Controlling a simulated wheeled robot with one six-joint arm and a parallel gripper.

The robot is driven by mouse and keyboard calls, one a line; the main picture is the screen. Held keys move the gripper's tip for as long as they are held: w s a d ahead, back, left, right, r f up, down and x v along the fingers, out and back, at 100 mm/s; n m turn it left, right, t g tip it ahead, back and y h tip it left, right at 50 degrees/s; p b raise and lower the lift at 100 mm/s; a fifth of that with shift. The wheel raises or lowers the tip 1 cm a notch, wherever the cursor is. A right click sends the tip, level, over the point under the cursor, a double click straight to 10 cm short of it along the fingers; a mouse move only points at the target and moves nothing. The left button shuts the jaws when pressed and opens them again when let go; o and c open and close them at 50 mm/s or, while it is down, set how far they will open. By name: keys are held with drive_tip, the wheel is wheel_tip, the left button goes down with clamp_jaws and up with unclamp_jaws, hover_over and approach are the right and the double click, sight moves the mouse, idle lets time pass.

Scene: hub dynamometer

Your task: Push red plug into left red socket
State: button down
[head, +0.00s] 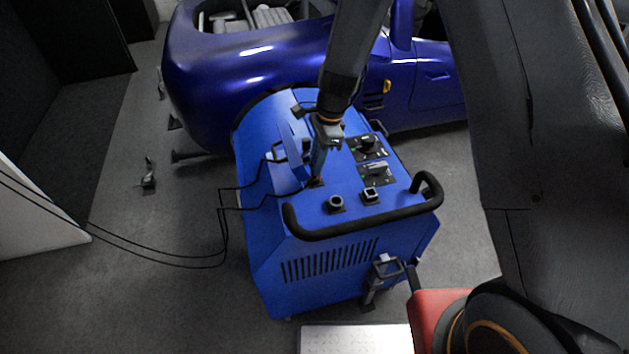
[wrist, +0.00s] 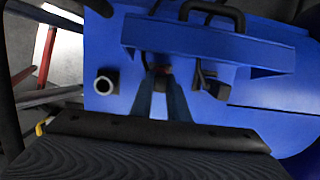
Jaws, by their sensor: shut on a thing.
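My gripper (head: 317,178) points down at the top panel of the blue dynamometer cabinet (head: 325,225), near its left side. Its fingers (wrist: 161,85) also show in the wrist view, nearly together. Between their tips is a small reddish part, the red plug (wrist: 163,70), mostly hidden by the fingers. In the head view a dark red patch (head: 316,183) shows at the fingertips. It is too small to tell plug from socket there. The left red socket is not clearly seen. I cannot tell whether the plug touches it or sits in it.
A round black-rimmed port (head: 336,202) and a square one (head: 371,194) stand right of the fingertips. Rotary switches (head: 376,170) lie farther back. A black handle bar (head: 365,228) spans the near edge. Black cables (head: 222,225) run from the left wall. A blue car (head: 260,75) stands behind.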

drive_tip(key=c, duration=1.6)
unclamp_jaws()
drive_tip(key=shift+r, duration=0.1)
drive_tip(key=shift+w+d+r+b, duration=0.1)
drive_tip(key=shift+d+r+b, duration=0.2)
drive_tip(key=shift+r, duration=0.95)
drive_tip(key=shift+w+d+r+b, duration=0.15)
drive_tip(key=shift+r+b, duration=0.3)
drive_tip(key=shift+r, duration=0.8)
drive_tip(key=shift+s+d+r+b, duration=0.1)
drive_tip(key=shift+d+r+b, duration=0.25)
drive_tip(key=shift+r, duration=0.9)
drive_tip(key=s+d+r+n+b, duration=0.1)
drive_tip(key=s+d+n, duration=0.4)
drive_tip(key=s+d+r+n+t+h+b, duration=0.1)
drive_tip(key=s+d+n, duration=0.4)
drive_tip(key=s+d, duration=0.1)
drive_tip(key=s+d+r+n+t+h+b, duration=0.1)
drive_tip(key=s+d+n, duration=0.3)
drive_tip(key=s+d, duration=0.1)
drive_tip(key=shift+s+d+r+n, duration=0.2)
drive_tip(key=shift+d, duration=0.2)
drive_tip(key=shift+s+d+r+n, duration=0.15)
drive_tip(key=shift+d+n, duration=0.05)
drive_tip(key=shift+d, duration=0.15)
